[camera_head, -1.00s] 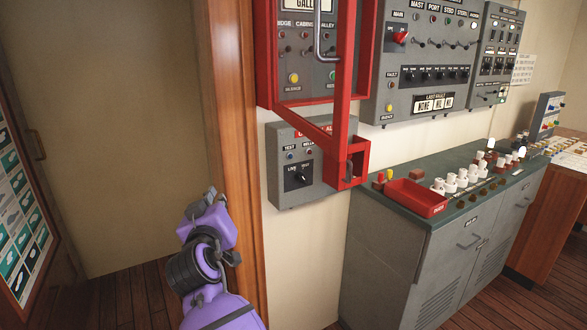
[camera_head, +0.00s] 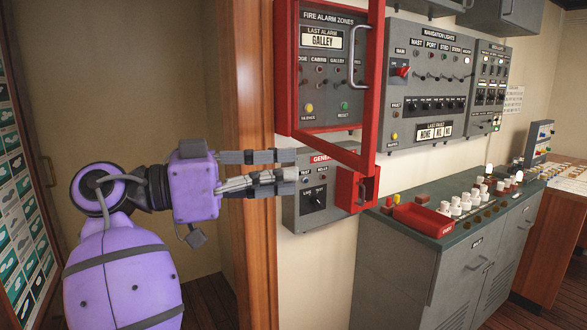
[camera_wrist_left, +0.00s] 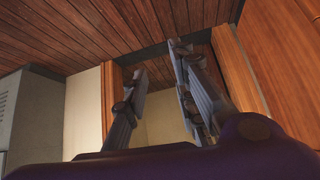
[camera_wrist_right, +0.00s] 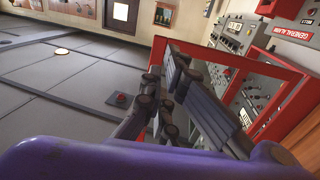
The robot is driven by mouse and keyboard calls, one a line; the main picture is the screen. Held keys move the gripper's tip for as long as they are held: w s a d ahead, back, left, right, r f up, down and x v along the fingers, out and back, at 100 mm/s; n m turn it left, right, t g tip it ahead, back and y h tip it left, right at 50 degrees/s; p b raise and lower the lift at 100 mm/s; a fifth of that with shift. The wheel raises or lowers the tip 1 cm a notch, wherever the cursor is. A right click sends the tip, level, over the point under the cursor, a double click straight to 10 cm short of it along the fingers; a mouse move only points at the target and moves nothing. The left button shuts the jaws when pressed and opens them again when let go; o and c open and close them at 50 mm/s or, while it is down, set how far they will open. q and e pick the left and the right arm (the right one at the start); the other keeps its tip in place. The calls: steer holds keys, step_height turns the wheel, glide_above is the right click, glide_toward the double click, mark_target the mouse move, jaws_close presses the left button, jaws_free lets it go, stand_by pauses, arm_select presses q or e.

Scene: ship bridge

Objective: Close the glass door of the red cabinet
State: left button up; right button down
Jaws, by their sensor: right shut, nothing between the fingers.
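The red cabinet (camera_head: 283,75) on the wall holds the fire alarm panel. Its red-framed glass door (camera_head: 376,85) stands open, swung out from the cabinet front, with a silver handle (camera_head: 362,58) on its outer side. My right gripper (camera_head: 291,172) is shut and empty, pointing right, below the cabinet and left of the door's lower outer corner in the picture. I cannot tell whether it touches anything. My left gripper (camera_wrist_left: 155,78) shows only in the left wrist view, open and empty.
The grey console (camera_head: 440,262) with a red tray (camera_head: 424,219) is at the right.

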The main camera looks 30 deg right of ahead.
steer(key=p, duration=0.3)
glide_toward(363, 163)
steer(key=d, duration=0.3)
steer(key=s+d, duration=0.1)
steer(key=d, duration=0.1)
steer(key=shift+r, duration=0.1)
steer(key=shift+d, duration=0.85)
steer(key=shift+d, duration=0.1)
